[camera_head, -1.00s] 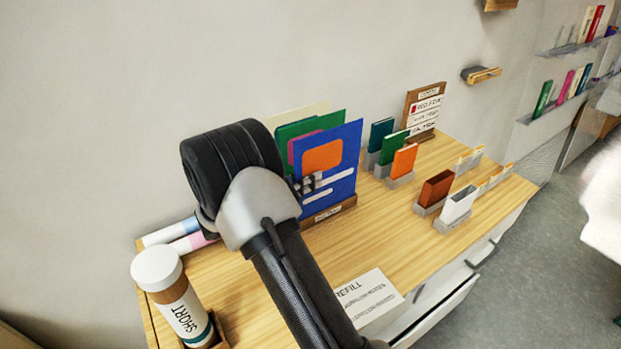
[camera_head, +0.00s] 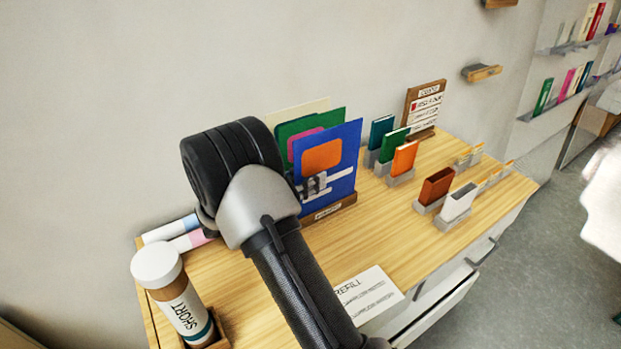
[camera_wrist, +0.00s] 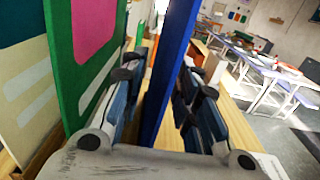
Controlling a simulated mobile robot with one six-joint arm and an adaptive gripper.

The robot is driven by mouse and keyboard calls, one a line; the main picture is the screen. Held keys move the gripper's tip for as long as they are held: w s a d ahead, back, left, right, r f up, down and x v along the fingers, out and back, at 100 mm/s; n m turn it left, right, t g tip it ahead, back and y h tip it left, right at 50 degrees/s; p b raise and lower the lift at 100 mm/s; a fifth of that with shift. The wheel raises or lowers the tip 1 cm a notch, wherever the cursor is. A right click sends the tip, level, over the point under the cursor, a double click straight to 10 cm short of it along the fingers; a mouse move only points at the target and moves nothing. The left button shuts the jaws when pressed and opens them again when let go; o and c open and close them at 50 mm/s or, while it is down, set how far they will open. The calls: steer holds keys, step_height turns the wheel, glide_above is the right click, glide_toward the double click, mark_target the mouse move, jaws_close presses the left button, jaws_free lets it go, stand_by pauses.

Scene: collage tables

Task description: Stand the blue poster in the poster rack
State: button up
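The blue poster (camera_head: 343,150), with an orange patch and white bars, stands upright at the front of the wooden poster rack (camera_head: 347,205). Its lower edge meets the rack's labelled front. Green and cream posters stand behind it. My gripper (camera_head: 316,184) is at the poster's left edge, with one finger showing in front of its face. In the wrist view the blue poster (camera_wrist: 168,80) runs between my two fingers, with gaps showing beside it, so the gripper looks open around it. The rack's slots are hidden.
Small coloured books (camera_head: 395,145) in grey holders and a wooden sign (camera_head: 424,108) stand to the right. A "SHORT" canister (camera_head: 180,300) and rolled tubes (camera_head: 178,233) are at the left. A refill card (camera_head: 367,295) lies at the front edge. An open drawer juts out below.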

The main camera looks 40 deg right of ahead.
steer(key=shift+a, duration=0.1)
steer(key=a, duration=1.1)
steer(key=shift+w+a, duration=0.35)
steer(key=shift+a, duration=0.05)
